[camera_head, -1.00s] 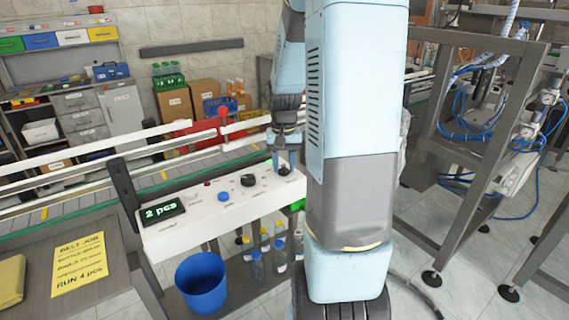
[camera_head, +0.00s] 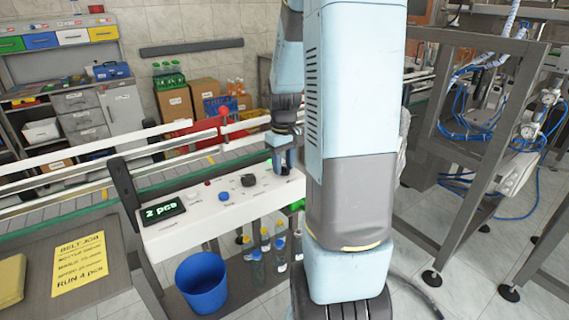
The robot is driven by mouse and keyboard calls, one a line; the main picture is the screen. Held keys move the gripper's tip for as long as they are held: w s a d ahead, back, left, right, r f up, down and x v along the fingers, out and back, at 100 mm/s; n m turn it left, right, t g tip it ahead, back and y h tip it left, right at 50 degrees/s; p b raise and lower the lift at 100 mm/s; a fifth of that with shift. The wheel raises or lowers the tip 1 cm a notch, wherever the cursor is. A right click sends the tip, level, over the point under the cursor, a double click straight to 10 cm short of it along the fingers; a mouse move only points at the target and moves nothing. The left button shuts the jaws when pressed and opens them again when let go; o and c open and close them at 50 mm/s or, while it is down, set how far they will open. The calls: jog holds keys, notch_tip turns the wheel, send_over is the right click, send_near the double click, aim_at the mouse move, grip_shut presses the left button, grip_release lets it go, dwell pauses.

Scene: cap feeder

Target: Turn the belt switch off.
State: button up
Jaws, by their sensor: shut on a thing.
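The white control panel (camera_head: 215,218) runs beside the conveyor, with a lit display (camera_head: 163,211) reading "2 pcs" at its left end. A blue button (camera_head: 223,196) and a black knob (camera_head: 248,180) sit along its top. My gripper (camera_head: 283,170) points down at the panel's right end, right of the black knob. It is shut on the small dark switch there, which its fingers mostly hide. I cannot read the switch's label or its setting.
A yellow job sheet (camera_head: 80,265) reading "RUN 4 pcs" lies on the table at the left. A blue bucket (camera_head: 202,284) and several bottles (camera_head: 280,252) stand below the panel. The conveyor's white rails (camera_head: 90,155) run behind it.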

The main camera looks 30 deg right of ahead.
aim_at(283, 166)
jog(key=n, duration=0.5)
jog(key=shift+a, duration=0.1)
jog(key=shift+n, duration=0.3)
dwell(0.4)
jog(key=o, duration=1)
jog(key=shift+r, duration=0.15)
notch_tip(283, 166, up, 14)
jog(key=shift+f, duration=0.25)
jog(key=s+a+r+m+t, duration=0.2)
jog(key=s+a+m, duration=0.1)
jog(key=s+a, duration=0.5)
jog(key=s+a+r+m+t, duration=0.3)
jog(key=s+a, duration=0.4)
jog(key=s, duration=0.2)
jog(key=shift+s+a+m+t, duration=0.3)
jog(key=shift+a, duration=0.05)
